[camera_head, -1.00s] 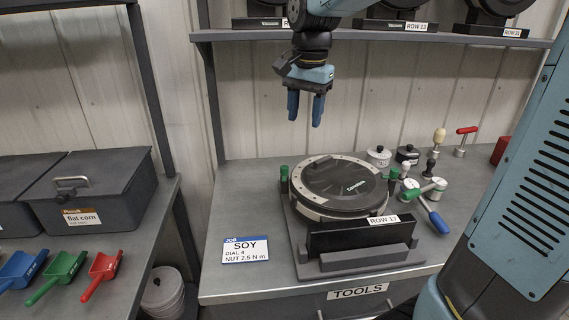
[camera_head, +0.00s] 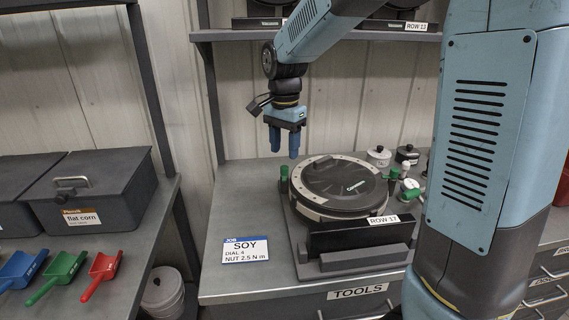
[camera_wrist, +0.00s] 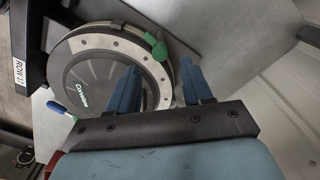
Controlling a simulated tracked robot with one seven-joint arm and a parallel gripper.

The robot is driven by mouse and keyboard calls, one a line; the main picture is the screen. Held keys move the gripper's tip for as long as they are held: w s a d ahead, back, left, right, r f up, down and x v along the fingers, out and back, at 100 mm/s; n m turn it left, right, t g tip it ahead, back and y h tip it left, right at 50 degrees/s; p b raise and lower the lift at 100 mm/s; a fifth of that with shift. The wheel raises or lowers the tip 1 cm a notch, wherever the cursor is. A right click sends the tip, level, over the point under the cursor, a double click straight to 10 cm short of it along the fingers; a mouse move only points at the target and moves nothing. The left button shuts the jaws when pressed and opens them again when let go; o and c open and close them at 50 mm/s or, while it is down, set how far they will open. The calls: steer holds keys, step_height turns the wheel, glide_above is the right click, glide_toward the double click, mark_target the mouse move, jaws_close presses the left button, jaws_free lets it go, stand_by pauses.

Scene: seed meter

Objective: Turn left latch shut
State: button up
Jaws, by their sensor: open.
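The seed meter is a round dark disc housing (camera_head: 340,186) with a pale rim, standing on a stand labelled ROW 17; it also shows in the wrist view (camera_wrist: 95,75). The left latch (camera_head: 284,172) is a green knob at the meter's left edge. In the wrist view a green latch (camera_wrist: 155,45) lies at the rim, beyond my fingertips. My gripper (camera_head: 285,153) points down, open and empty, just above the left latch in the head view. In the wrist view its two blue fingers (camera_wrist: 160,72) are spread apart. I cannot tell whether they touch the latch.
A second green latch (camera_head: 393,174) is at the meter's right edge. A SOY job card (camera_head: 245,251) lies left of the meter on the grey bench (camera_head: 228,284). A shelf (camera_head: 235,36) with more meters hangs above.

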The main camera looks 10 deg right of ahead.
mark_target(284, 167)
steer(key=shift+f, duration=2.65)
jaws_close()
